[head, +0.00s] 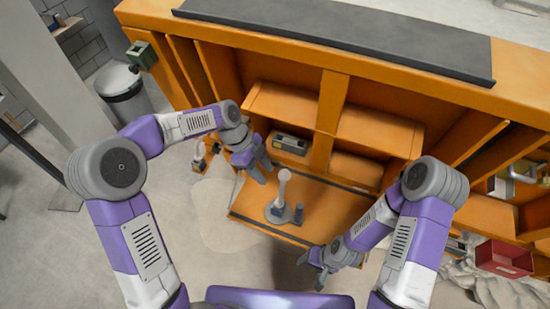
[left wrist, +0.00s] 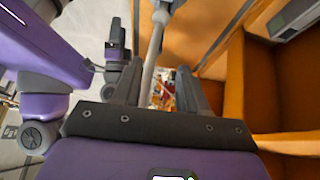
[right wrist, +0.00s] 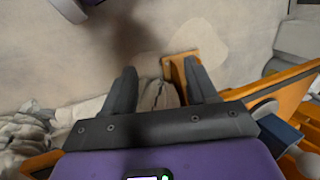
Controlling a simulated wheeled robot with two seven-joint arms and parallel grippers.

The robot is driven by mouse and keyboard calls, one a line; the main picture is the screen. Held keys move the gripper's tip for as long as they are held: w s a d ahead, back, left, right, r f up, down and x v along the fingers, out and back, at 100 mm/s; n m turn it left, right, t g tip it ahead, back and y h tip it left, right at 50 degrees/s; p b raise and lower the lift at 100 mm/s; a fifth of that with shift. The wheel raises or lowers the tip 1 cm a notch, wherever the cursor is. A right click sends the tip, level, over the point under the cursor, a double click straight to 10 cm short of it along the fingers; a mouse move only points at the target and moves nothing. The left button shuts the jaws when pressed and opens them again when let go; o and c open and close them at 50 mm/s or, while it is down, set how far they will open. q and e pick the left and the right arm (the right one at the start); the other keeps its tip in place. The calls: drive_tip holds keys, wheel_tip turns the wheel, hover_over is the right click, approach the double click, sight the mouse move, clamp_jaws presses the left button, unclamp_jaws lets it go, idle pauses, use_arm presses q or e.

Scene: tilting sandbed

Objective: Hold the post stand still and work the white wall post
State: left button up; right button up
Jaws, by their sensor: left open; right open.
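The white wall post (head: 284,186) stands upright with a rounded top on its grey round stand (head: 272,216), on the orange platform. A short dark grey peg (head: 299,213) rises at the stand's right side. My left gripper (head: 262,174) is open, just left of the post's upper part. In the left wrist view the pale post (left wrist: 149,62) shows between the open fingers; contact is not clear. My right gripper (head: 315,278) is open and empty off the platform's front edge, apart from the stand.
The orange platform (head: 322,207) lies in front of an orange cabinet with open bays and a dark top strip (head: 340,38). A grey box (head: 290,144) sits in one bay. A red bin (head: 504,258) and pale rubble are at right.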

sight(298, 219)
drive_tip(key=w+d+r+n+g+h, duration=0.4)
drive_tip(key=w+r, duration=0.7)
drive_tip(key=r, duration=0.2)
drive_tip(key=w+a, duration=0.1)
drive_tip(key=w, duration=0.2)
drive_tip(key=w+a+f+t+y, duration=0.1)
drive_tip(key=w, duration=0.1)
drive_tip(key=w+a+f+t, duration=0.1)
drive_tip(key=w, duration=0.2)
drive_tip(key=shift+w+a, duration=0.3)
drive_tip(key=shift+w, duration=0.05)
drive_tip(key=s+a+r+m+g, duration=0.2)
drive_tip(key=a+r+m+g, duration=0.1)
drive_tip(key=a+r+m, duration=0.15)
use_arm(q)
drive_tip(key=shift+s+r, duration=0.1)
drive_tip(key=shift+s, duration=0.35)
use_arm(e)
drive_tip(key=shift+n, duration=0.45)
drive_tip(key=shift+x, duration=3.8)
